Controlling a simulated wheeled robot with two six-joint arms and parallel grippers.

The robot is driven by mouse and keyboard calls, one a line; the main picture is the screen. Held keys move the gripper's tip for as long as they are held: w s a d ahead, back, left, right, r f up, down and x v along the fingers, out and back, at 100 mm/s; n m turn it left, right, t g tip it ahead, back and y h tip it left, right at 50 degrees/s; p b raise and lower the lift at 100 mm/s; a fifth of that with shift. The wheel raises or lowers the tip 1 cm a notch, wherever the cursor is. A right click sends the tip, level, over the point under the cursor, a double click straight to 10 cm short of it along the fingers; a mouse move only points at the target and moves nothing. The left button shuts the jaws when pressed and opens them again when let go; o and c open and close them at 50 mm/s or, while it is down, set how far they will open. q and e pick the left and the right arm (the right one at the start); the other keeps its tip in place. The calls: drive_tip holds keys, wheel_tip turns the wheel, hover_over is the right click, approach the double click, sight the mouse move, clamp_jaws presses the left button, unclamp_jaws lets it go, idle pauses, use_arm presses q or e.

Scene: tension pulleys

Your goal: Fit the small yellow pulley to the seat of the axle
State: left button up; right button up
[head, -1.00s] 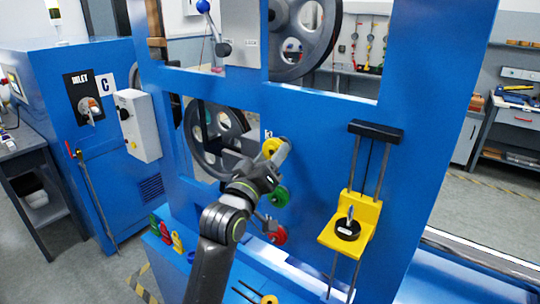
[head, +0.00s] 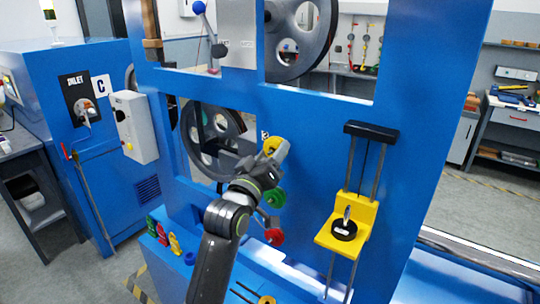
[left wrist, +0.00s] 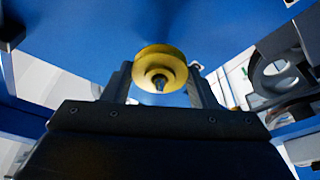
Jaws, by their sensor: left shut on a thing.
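The small yellow pulley (head: 271,145) is up against the front of the blue machine panel in the head view, partly covered by my left gripper (head: 276,152). In the left wrist view the pulley (left wrist: 147,57) sits between the two fingers of my left gripper (left wrist: 160,88), which is shut on it. A small grey tip shows in the pulley's bore; I cannot tell whether it is the axle. The axle's seat is hidden behind the pulley and gripper. My right gripper is not in view.
Below the gripper are a green pulley (head: 274,198) and a red pulley (head: 273,237). A yellow carriage (head: 331,240) with a black weight (head: 344,230) stands on rods to the right. Colored parts (head: 174,243) sit on the ledge at lower left. A large dark wheel (head: 205,140) lies behind the panel opening.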

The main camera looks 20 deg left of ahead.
use_arm(q)
drive_tip(key=o, duration=1.1)
drive_tip(key=shift+s+f, duration=0.1)
drive_tip(key=shift+s+f, duration=0.1)
drive_tip(key=shift+s, duration=0.15)
drive_tip(key=b+v, duration=0.3)
drive_tip(key=v, duration=1.3)
drive_tip(key=shift+s, duration=0.3)
drive_tip(key=shift+a, duration=0.15)
